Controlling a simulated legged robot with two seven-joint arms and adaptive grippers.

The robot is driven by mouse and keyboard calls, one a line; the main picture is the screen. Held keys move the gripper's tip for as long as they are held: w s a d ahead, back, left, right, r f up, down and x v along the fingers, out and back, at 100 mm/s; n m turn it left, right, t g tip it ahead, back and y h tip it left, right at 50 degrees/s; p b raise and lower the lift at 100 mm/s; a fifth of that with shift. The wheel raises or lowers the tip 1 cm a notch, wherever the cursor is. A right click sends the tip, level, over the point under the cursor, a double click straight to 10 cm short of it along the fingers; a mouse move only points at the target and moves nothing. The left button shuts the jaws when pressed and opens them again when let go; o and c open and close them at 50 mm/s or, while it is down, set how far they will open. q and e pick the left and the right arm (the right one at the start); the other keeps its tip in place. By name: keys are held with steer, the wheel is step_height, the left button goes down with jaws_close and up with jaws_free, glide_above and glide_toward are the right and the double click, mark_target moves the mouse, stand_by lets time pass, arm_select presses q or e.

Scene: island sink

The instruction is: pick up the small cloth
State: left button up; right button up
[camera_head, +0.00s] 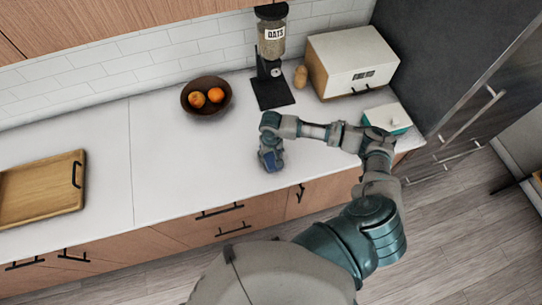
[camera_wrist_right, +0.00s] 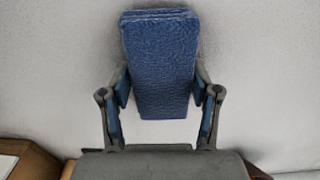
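The small cloth (camera_wrist_right: 160,60) is blue and folded in layers. In the wrist view it stands out between the two fingers of my right gripper (camera_wrist_right: 161,92), whose tips press against its two sides. In the head view the right gripper (camera_head: 270,158) points down at the white counter near its front edge, with the blue cloth (camera_head: 272,160) at its fingers. The gripper partly hides the cloth there. I cannot tell whether the cloth touches the counter. My left gripper is not in view.
A dark bowl (camera_head: 187,107) with oranges, an oats dispenser (camera_head: 271,45), a white-fronted bread box (camera_head: 352,60) and a teal-and-white dish (camera_head: 388,117) stand behind or beside the arm. A wooden tray (camera_head: 40,190) lies at left. The counter between tray and gripper is clear.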

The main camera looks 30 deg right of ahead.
mark_target(272, 156)
steer(key=shift+c, duration=0.5)
steer(key=shift+r, duration=0.5)
steer(key=shift+s+a+r, duration=0.1)
steer(key=shift+s+r, duration=0.15)
steer(key=shift+r, duration=0.4)
steer(key=shift+s+r, duration=0.2)
steer(key=shift+r, duration=0.4)
steer(key=s+a, duration=0.2)
steer(key=s, duration=0.5)
steer(key=s+a+r+b, duration=0.1)
steer(key=s+a, duration=0.1)
steer(key=s, duration=0.5)
steer(key=shift+s+a+r, duration=0.2)
steer(key=shift+a+r, duration=0.05)
steer(key=shift+a, duration=0.05)
